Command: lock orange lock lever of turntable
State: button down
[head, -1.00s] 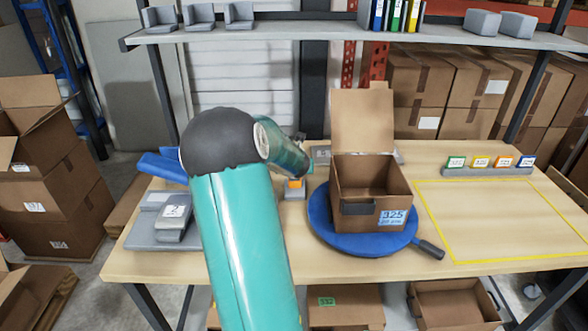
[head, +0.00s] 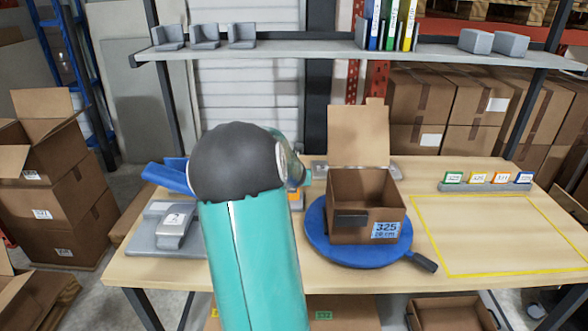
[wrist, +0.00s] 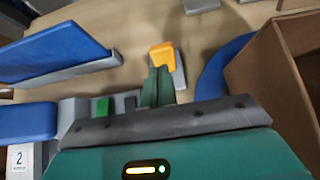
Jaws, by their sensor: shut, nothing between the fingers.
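The blue turntable (head: 316,239) lies on the table and carries an open cardboard box (head: 358,209) labelled 325. A black handle (head: 424,263) sticks out at its front right. The orange lock lever (wrist: 161,56) sits on a small grey base left of the turntable in the wrist view. In the head view only a sliver of orange shows behind my arm. My gripper (wrist: 158,80) is shut and empty, its green fingertips just short of the lever; I cannot tell whether they touch it. In the head view my arm hides the gripper.
A grey device (head: 168,231) and a blue angled panel (head: 167,175) stand left of my arm. A yellow-outlined area (head: 490,235) at the right is clear. Coloured label cards (head: 487,180) stand behind it. A shelf (head: 300,47) runs above the table's back.

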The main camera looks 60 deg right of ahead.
notch_tip(320, 180, up, 7)
jog(key=s+a, duration=0.1)
jog(key=a, duration=0.1)
jog(key=shift+a+f, duration=0.15)
jog(key=shift+a, duration=0.25)
dwell(0.3)
dwell(0.7)
jog(key=w+a+r+m+t, duration=0.1)
jog(key=w+a+r+m, duration=0.2)
jog(key=a+m, duration=0.3)
jog(key=w+a+r+m+t, duration=0.1)
jog(key=w+a+r+m, duration=0.15)
jog(key=a, duration=0.55)
jog(key=w+a+r+m, duration=0.2)
jog(key=a+r+m, duration=0.1)
jog(key=a+m, duration=0.3)
jog(key=s+a+f+m+y, duration=0.1)
jog(key=s+a+m+y, duration=0.2)
jog(key=a, duration=0.9)
jog(key=s+a+f+m+y, duration=0.1)
jog(key=s+a+m+y, duration=0.2)
jog(key=a, duration=0.8)
jog(key=s+a+f+m+g+y, duration=0.1)
jog(key=s+a+m+y, duration=0.2)
jog(key=a, duration=0.9)
jog(key=shift+s+a+f, duration=0.3)
jog(key=shift+s+f, duration=0.05)
jog(key=shift+s, duration=0.65)
